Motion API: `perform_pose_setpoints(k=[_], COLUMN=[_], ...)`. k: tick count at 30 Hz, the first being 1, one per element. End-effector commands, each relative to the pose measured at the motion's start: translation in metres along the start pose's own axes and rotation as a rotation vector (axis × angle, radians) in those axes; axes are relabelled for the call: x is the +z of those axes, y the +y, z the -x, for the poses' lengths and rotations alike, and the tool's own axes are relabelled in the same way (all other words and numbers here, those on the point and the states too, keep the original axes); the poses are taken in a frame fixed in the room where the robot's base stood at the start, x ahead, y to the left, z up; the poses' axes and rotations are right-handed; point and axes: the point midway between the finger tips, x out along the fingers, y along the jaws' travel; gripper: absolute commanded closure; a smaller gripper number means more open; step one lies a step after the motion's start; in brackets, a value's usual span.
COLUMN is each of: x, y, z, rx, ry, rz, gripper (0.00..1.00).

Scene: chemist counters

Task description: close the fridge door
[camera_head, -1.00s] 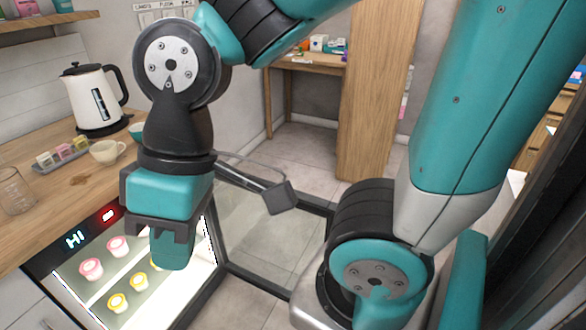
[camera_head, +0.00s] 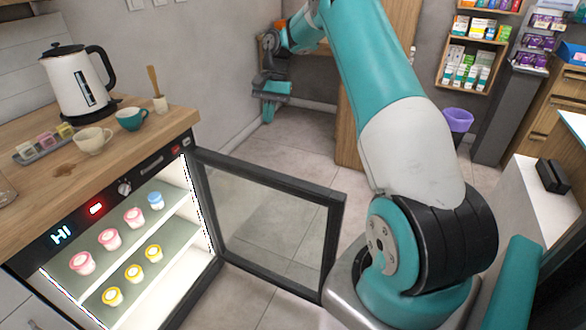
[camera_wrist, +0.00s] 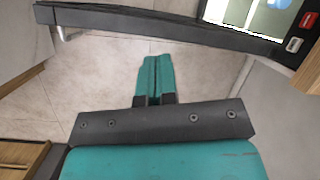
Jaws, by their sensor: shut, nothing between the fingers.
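The fridge (camera_head: 70,262) is a lit under-counter unit at the lower left of the head view. Its dark-framed glass door (camera_head: 268,225) stands wide open, swung out to the right of the lit shelves. My gripper (camera_head: 268,112) is shut and empty, beyond the door near the back wall. In the wrist view the shut fingers (camera_wrist: 153,75) point toward the door's dark top edge (camera_wrist: 160,27), apart from it, with floor tiles between. A corner of the lit interior shows at the top right there.
Several pink, yellow and blue-lidded cups (camera_head: 108,240) stand on the fridge shelves. A kettle (camera_head: 78,82), mugs (camera_head: 93,139) and a small tray (camera_head: 45,145) stand on the wooden counter. Floor between the door and the back wall is clear. A purple bin (camera_head: 457,120) stands further back.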

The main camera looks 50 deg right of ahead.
Motion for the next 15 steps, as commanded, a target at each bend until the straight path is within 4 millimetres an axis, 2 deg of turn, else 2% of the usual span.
perform_pose_setpoints(k=[1,3,6,10,15], x=[-0.030,-0.058,-0.082,-0.094,-0.095], y=[0.026,0.053,0.082,0.099,0.100], z=[-0.012,-0.022,-0.033,-0.043,-0.065], rx=[0.000,0.002,0.005,0.007,0.007], ry=[-0.009,-0.017,-0.023,-0.028,-0.031], rz=[-0.093,-0.193,-0.294,-0.354,-0.361], gripper=[1.00,1.00,1.00,1.00,1.00])
